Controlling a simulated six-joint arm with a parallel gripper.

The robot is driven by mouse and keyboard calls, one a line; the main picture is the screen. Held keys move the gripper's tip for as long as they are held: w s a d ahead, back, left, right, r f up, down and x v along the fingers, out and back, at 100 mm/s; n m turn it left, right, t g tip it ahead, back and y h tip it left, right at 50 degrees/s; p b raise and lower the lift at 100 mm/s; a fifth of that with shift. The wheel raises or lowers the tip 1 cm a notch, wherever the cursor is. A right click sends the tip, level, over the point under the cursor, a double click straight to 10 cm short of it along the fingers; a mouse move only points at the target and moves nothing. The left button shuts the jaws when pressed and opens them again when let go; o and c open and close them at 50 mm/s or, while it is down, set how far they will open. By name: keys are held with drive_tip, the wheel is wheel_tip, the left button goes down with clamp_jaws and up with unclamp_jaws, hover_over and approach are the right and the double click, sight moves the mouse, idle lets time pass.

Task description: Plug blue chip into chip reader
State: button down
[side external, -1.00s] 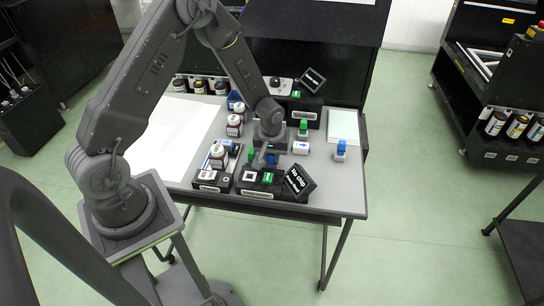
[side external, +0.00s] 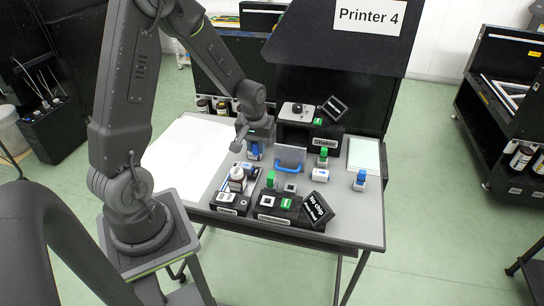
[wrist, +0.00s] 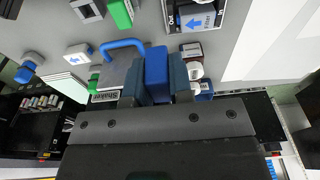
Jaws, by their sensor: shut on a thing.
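My gripper (side external: 255,146) is shut on a blue block, seemingly the blue chip (side external: 254,154), above the back left of the grey table. In the wrist view the blue chip (wrist: 156,68) sits between the two fingers (wrist: 157,85); its lower end is hard to make out. The chip reader (side external: 268,215), a black box with a white square and a green label on top, stands at the table's front. Its tilted black screen (side external: 316,208) reads "No chip". My gripper is behind and left of the reader, apart from it.
A grey panel with a blue handle (side external: 288,167) stands right of my gripper. A green-topped piece (side external: 271,179) stands behind the reader. The shaker (side external: 325,142) is at the back. Another blue-topped piece (side external: 360,180) stands at the right.

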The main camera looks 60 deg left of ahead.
drive_tip(key=r, duration=0.3)
drive_tip(key=shift+s+a+r, duration=0.3)
drive_tip(key=shift+a, duration=0.1)
drive_tip(key=shift+d, duration=0.1)
drive_tip(key=shift+s+d+f, duration=0.35)
drive_tip(key=shift+d+f, duration=1.5)
drive_tip(key=shift+s+d+f, duration=0.35)
drive_tip(key=shift+d+f, duration=1.45)
drive_tip(key=shift+d, duration=0.1)
drive_tip(key=shift+s+d+f, duration=0.35)
drive_tip(key=shift+d+f, duration=1.5)
drive_tip(key=shift+f, duration=0.7)
